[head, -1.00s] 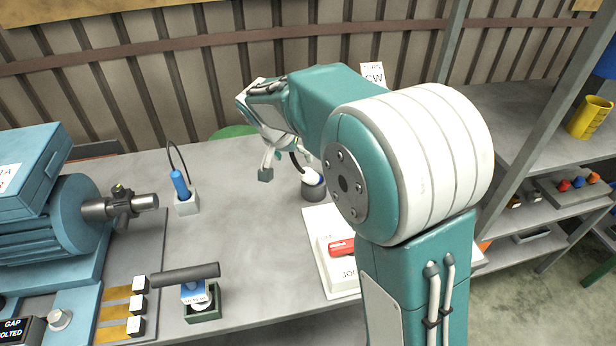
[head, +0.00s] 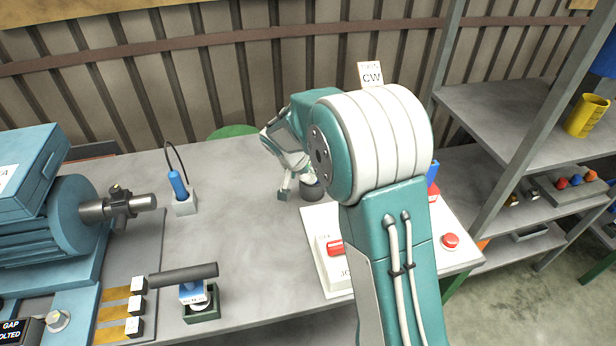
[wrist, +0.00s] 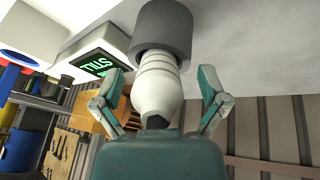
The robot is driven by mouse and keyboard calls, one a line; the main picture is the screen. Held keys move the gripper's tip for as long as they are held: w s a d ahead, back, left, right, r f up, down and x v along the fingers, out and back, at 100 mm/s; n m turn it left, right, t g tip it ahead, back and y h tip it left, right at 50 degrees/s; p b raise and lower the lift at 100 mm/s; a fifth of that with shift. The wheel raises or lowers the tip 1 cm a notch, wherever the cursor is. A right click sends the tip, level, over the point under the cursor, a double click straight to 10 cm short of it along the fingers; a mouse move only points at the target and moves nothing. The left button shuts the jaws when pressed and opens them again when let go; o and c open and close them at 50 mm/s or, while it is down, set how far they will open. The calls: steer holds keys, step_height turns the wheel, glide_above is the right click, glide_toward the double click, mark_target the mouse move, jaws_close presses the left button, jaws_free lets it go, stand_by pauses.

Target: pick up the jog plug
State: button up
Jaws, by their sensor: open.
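A white ribbed plug-like piece (wrist: 158,88), which looks like the jog plug, shows in the wrist view with one end at a dark grey round holder (wrist: 163,28). My gripper (wrist: 162,76) is open, one finger on each side of the white piece, with visible gaps and no clear contact. In the head view, my gripper (head: 297,187) is low over the bench beside the grey holder (head: 313,190). The white piece is mostly hidden there by my wrist and fingers.
A blue handle (head: 178,184) with a cable loop stands in a white block at left. A white panel (head: 312,222) with a red switch (head: 335,247) lies in front of the holder. The wrist view shows a green-lit display (wrist: 97,63) nearby. The middle of the bench (head: 240,225) is clear.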

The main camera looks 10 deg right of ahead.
jaws_close()
steer(key=shift+r, duration=0.1)
stand_by(0.3)
